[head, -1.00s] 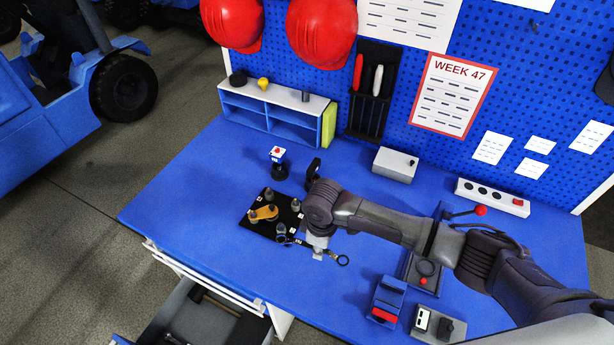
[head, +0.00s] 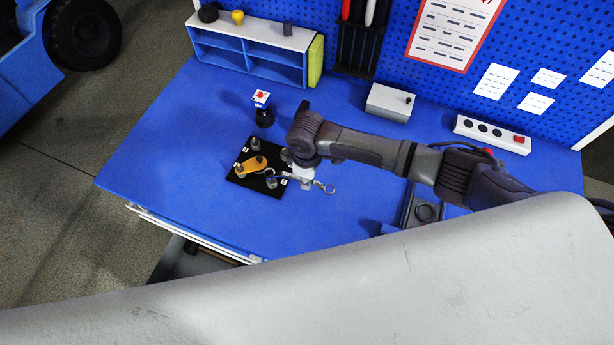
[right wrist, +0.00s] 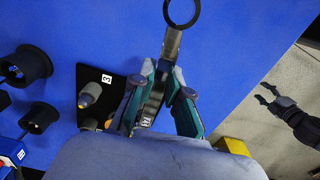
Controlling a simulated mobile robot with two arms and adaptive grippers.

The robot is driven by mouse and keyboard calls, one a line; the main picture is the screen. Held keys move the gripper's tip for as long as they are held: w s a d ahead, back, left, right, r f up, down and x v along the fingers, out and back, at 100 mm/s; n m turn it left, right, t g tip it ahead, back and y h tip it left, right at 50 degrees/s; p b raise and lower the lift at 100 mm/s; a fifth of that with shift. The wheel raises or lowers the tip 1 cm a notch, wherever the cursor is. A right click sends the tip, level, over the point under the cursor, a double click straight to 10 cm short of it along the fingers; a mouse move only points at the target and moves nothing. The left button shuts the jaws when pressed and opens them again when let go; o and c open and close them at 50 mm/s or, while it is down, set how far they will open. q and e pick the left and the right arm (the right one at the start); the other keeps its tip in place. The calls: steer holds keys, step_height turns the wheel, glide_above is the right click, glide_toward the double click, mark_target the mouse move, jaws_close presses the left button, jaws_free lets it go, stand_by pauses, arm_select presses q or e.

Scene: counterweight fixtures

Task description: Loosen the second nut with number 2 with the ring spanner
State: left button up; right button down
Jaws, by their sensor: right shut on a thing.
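A black fixture plate (head: 240,181) lies on the blue table in the head view. It carries several grey posts with nuts, small white number labels and an orange lever (head: 249,165). My right gripper (head: 302,174) is shut on the ring spanner beside the plate's right edge. The spanner's free ring (head: 329,189) points right, and its other end reaches over the plate. The right wrist view shows the spanner (right wrist: 172,42) between the fingers, near a post and label 3 (right wrist: 106,78). Whether the far end sits on a nut is hidden. My left gripper (right wrist: 268,95) is open over the floor.
A grey box (head: 390,102), a switch strip (head: 492,134) and a blue shelf (head: 250,62) line the back. A large pale grey surface hides the table's front right. The table left of the plate is clear.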

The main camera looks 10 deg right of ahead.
steer(key=shift+s+r, duration=0.2)
steer(key=shift+r, duration=0.1)
steer(key=shift+w+p, duration=0.1)
steer(key=shift+p, duration=0.25)
steer(key=shift+f+b, duration=1)
steer(key=shift+f, duration=0.75)
stand_by(1.1)
stand_by(0.4)
steer(key=w+n+b, duration=0.1)
steer(key=w+d+n+b, duration=0.1)
steer(key=w+n, duration=0.1)
steer(key=shift+w+d+f+n+b, duration=0.15)
steer(key=shift+f+n+b, duration=0.05)
steer(key=shift+n+b, duration=0.1)
steer(key=shift+w+n+b, duration=1.05)
steer(key=shift+w+n, duration=0.1)
steer(key=shift+n, duration=0.05)
steer(key=shift+w+r+n, duration=0.15)
steer(key=shift+w+n, duration=0.15)
steer(key=shift+n, duration=0.1)
